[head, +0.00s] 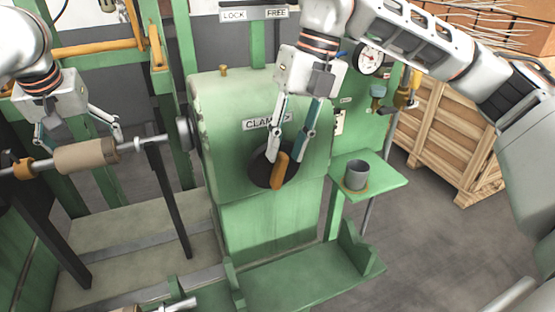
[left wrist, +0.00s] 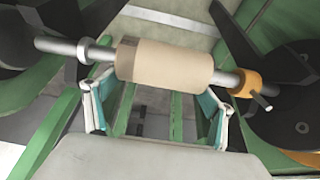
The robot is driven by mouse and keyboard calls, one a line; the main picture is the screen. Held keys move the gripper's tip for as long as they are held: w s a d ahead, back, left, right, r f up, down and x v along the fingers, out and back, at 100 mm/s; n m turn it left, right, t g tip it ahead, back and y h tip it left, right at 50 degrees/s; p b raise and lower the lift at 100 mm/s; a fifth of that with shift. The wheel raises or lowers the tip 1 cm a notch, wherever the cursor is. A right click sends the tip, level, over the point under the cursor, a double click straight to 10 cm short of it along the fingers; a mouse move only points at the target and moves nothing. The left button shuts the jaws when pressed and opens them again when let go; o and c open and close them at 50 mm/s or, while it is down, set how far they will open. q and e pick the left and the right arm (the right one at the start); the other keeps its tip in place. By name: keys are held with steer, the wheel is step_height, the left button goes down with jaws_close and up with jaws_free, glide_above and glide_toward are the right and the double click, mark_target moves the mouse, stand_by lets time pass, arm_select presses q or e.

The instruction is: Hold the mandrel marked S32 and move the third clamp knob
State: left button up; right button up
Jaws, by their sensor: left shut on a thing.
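The mandrel is a tan roll (head: 85,156) on a grey horizontal shaft at the left; no S32 mark is legible. It also shows across the top of the left wrist view (left wrist: 165,61). My left gripper (head: 78,140) is at the mandrel, shut on it, with its fingers spread along the roll's length. The clamp knob is an orange handle (head: 280,172) on a black disc (head: 260,170), under a partly covered CLAMP label (head: 258,124) on the green housing. My right gripper (head: 282,158) has its fingertips at the handle's upper end, one on each side. Whether they press on it is unclear.
A green shelf (head: 392,186) with a grey cup (head: 356,175) stands right of the housing (head: 230,100). A gauge (head: 368,58) and a wooden crate (head: 440,135) are behind it. A LOCK/FREE plate (head: 255,14) is above. Grey floor lies open at the right.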

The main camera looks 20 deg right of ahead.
steer(key=v, duration=0.8)
steer(key=shift+s, duration=0.1)
